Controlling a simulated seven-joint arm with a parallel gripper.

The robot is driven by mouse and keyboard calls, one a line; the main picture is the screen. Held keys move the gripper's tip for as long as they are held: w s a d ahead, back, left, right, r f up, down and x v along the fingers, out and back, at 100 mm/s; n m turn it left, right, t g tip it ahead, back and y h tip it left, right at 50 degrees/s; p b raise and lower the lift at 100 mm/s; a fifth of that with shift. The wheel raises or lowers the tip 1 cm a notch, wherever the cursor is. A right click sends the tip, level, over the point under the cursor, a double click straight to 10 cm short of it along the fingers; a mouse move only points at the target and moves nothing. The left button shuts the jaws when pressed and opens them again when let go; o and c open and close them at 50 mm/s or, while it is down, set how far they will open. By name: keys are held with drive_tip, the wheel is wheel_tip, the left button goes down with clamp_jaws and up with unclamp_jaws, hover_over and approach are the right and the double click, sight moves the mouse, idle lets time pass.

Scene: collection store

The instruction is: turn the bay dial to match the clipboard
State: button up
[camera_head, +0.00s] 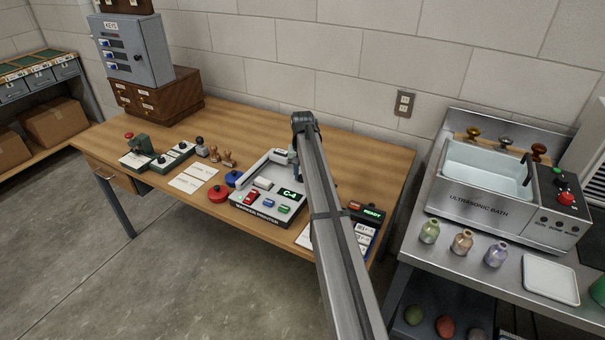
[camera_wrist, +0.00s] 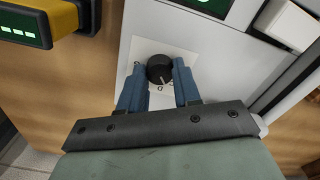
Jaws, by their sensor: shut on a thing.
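The bay dial (camera_wrist: 159,67), a small black knob with a white pointer line, sits on a pale plate with small letters around it, too small to read surely. My gripper (camera_wrist: 162,77) has its two blue fingers closed on either side of the dial. In the head view, the white printer (camera_head: 262,211) has a green display (camera_head: 291,194) that seems to read C-4. My arm hides part of the printer's back and right side there. I cannot make out the clipboard surely in either view.
A red button (camera_head: 218,193), stamps and white cards (camera_head: 192,179) lie left of the printer on the wooden table (camera_head: 250,125). A small device with a READY display (camera_head: 373,212) stands to the right. An ultrasonic bath (camera_head: 487,208) stands on the steel bench.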

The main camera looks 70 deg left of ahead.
drive_tip(key=shift+n, duration=0.9)
drive_tip(key=o, duration=1)
drive_tip(key=shift+o, duration=0.2)
wheel_tip(320, 180, up, 14)
drive_tip(key=shift+w+f, duration=0.1)
